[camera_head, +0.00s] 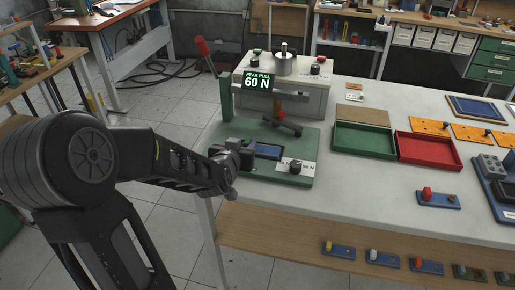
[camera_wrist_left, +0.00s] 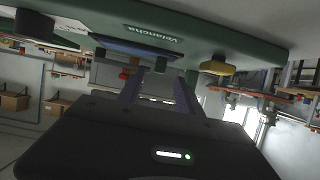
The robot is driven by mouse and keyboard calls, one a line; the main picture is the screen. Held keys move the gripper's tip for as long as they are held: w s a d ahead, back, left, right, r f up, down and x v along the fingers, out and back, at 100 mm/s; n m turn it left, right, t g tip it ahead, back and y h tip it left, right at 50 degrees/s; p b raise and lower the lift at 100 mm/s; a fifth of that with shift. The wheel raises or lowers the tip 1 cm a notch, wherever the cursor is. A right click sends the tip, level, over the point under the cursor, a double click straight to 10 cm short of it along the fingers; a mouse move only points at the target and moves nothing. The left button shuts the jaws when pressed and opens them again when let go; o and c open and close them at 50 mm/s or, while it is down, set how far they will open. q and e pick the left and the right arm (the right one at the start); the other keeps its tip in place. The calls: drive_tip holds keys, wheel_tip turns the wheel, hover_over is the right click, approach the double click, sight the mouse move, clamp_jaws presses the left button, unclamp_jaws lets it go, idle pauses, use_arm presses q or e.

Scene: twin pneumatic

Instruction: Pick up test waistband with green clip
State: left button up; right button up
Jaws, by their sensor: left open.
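I cannot make out the test waistband with the green clip for certain in either view. My left gripper (camera_head: 236,158) is at the near left edge of the green base of the pull tester (camera_head: 262,182), partly hidden by its own wrist. In the left wrist view its two fingers (camera_wrist_left: 160,86) stand apart with nothing clearly held between them. The tester's green base (camera_wrist_left: 220,38) spans the top of that view, close to the fingers. My right gripper is not in view.
A blue block with a red knob (camera_head: 438,199) sits nearer.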

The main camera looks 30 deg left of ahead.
sight(247, 141)
use_arm(q)
drive_tip(key=shift+p+x, duration=0.55)
drive_tip(key=shift+x, duration=2.05)
drive_tip(key=shift+d, duration=0.15)
clamp_jaws()
